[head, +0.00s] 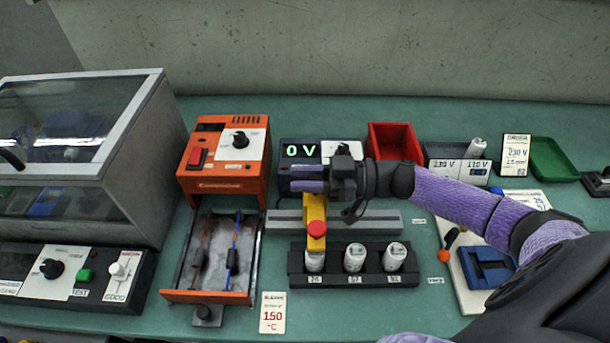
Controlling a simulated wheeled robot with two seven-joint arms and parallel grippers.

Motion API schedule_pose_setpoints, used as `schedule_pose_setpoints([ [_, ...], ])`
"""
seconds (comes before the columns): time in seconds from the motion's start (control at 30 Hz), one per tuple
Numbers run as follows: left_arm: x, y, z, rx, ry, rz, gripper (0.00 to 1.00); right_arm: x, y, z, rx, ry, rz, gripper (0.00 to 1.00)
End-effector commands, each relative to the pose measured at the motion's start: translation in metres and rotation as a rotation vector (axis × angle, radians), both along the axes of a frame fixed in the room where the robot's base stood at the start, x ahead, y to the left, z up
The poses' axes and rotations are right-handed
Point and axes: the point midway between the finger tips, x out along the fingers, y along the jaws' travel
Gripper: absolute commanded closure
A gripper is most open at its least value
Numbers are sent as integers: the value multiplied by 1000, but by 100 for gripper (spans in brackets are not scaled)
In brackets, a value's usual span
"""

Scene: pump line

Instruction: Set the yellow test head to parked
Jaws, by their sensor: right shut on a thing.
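The yellow test head (316,243) stands on a grey rail (375,222) in the middle of the bench, a red knob (316,228) on its front. Its lower end is over the leftmost white cylinder (314,262) in a black holder (340,277); I cannot tell if they touch. My right gripper (308,180) reaches in from the right, fingers pointing left, at the upper end of the test head. It is shut on the test head; the grip itself is partly hidden by the fingers and wrist. My left gripper is not in view.
A meter reading 0 V (300,150) stands behind my right gripper. An orange unit (225,165) with an open drawer (205,297) is to the left.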

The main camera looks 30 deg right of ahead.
Motion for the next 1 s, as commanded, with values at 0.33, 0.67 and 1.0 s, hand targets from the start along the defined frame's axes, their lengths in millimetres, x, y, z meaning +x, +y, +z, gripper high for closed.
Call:
schedule_pose_setpoints([
  [0.33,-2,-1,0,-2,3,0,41,0,0,0,1,1,1,100],
  [0.67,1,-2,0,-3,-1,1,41,0,0,0,1,1,1,100],
  [1.0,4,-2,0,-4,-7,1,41,3,4,0,2,-1,1,100],
])
